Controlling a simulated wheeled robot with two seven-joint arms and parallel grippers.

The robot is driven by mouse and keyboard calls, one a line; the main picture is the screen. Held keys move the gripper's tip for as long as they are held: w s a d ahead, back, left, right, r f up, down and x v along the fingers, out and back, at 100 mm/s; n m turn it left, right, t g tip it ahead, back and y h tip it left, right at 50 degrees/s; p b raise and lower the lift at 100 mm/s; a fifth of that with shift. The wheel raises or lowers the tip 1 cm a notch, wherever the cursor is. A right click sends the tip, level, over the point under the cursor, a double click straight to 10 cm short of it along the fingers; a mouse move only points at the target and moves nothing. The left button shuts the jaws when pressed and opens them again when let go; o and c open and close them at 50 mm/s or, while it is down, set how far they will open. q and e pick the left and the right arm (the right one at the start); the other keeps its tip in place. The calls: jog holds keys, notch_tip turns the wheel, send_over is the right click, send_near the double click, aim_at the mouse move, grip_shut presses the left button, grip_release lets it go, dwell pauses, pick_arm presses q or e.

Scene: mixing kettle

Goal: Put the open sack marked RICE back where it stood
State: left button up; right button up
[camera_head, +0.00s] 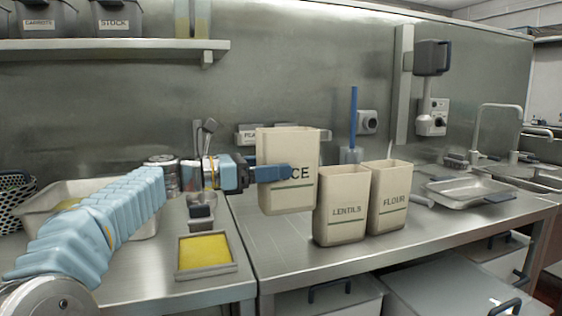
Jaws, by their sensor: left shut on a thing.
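The open RICE sack (291,197) is a tall cream sack, upright, left of the other sacks. My left gripper (272,174) is shut on it, with a dark blue finger across its front that hides part of the lettering. I cannot tell for sure whether its base touches the counter. The LENTILS sack (341,222) and the FLOUR sack (390,198) stand side by side on the steel counter just right of it, both open at the top. My right gripper is not in view.
A tray with yellow contents (236,268) lies at the counter's front left. A large steel pan (40,207) stands behind my left arm. A shallow steel tray (505,193) lies at right. Bare counter (275,253) shows in front of the RICE sack.

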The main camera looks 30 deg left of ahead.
aim_at(261, 209)
pick_arm(q)
jog(key=shift+f, duration=0.5)
notch_tip(261, 209, down, 6)
jog(key=b, duration=0.4)
jog(key=shift+f, duration=0.25)
jog(key=shift+s+f+b, duration=0.1)
jog(key=shift+f+b, duration=0.45)
jog(key=shift+f, duration=0.15)
jog(key=shift+f, duration=0.35)
jog(key=o, duration=1.7)
jog(key=shift+o, duration=0.2)
jog(key=shift+p+v, duration=0.3)
jog(key=shift+v, duration=3.75)
